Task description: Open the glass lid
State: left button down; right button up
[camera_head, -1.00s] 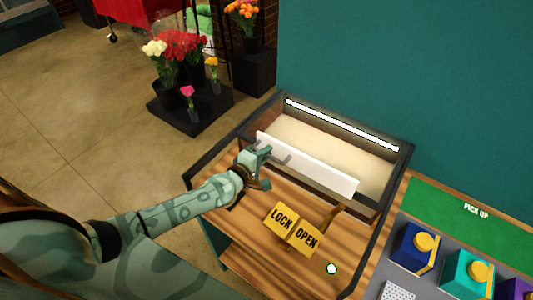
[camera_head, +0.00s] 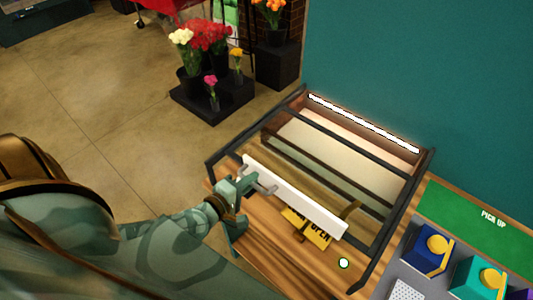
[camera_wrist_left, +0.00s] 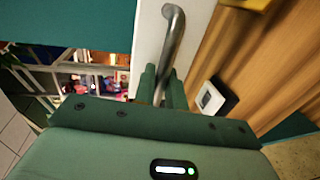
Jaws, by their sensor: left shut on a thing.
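The display case (camera_head: 407,210) has a dark frame and a lit strip along its back. Its glass lid has a white front bar (camera_head: 305,202) with a metal handle, and dark bars and panes show behind the bar. My left gripper (camera_head: 254,184) is shut on the handle near the bar's left end. In the left wrist view the fingers (camera_wrist_left: 162,84) close around the lower part of the bent handle (camera_wrist_left: 173,40), beside the white bar (camera_wrist_left: 147,35). The yellow sign (camera_head: 318,235) reads OPEN; its other part is largely hidden behind the bar. My right gripper is not in view.
Wood counter (camera_head: 285,262) lies in front of the case. To the right are a green PICK UP mat (camera_head: 462,212) and blue and teal boxes with yellow tops. Flower pots on a black stand (camera_head: 214,100) are at the back left, with open floor before them.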

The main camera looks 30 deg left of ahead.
pick_arm(q)
jog(key=s, duration=0.6)
jog(key=shift+a, duration=0.35)
jog(key=shift+s, duration=0.1)
jog(key=c, duration=1.8)
grip_release()
jog(key=b+v, duration=0.1)
jog(key=v, duration=1.5)
jog(key=shift+s, duration=0.1)
